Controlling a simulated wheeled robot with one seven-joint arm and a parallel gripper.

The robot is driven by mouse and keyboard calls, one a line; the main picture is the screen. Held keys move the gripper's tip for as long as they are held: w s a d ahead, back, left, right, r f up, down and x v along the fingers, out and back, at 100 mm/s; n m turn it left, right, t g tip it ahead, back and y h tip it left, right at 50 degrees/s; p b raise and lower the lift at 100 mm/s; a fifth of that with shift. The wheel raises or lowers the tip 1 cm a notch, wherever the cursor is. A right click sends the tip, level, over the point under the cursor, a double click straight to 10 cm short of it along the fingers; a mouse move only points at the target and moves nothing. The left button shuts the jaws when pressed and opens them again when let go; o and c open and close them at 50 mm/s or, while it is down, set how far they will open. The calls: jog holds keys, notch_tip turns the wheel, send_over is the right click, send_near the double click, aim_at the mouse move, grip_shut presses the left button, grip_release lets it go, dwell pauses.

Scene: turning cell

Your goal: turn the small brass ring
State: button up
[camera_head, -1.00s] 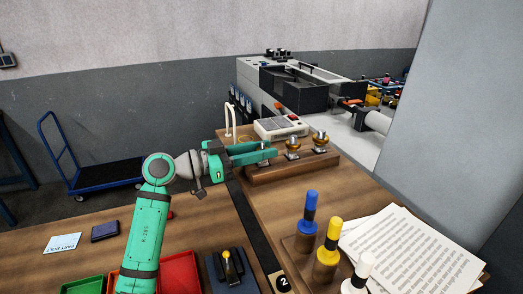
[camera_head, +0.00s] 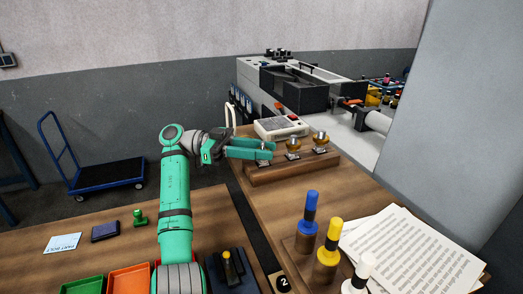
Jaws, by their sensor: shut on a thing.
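A wooden block (camera_head: 290,171) on the right-hand bench carries a row of brass fittings with small plates in front. The middle brass ring (camera_head: 293,145) and the right brass ring (camera_head: 320,139) stand clear of my gripper. My green gripper (camera_head: 268,150) reaches in from the left over the block's left end. Its jaws are shut on the leftmost fitting, which I take to be the small brass ring; the fingers hide most of it, and only a bit of its top shows.
A keypad box (camera_head: 280,127) stands behind the block. Blue, yellow and white-topped pegs (camera_head: 328,246) and paper sheets (camera_head: 415,250) are at the front right. Bins (camera_head: 129,280), a green knobbed piece (camera_head: 140,217) and a dark fixture (camera_head: 228,270) lie near my arm.

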jog(key=shift+m+g, duration=0.4)
jog(key=shift+g, duration=0.2)
jog(key=o, duration=1.1)
jog(key=shift+c, duration=0.2)
jog(key=shift+w, duration=0.1)
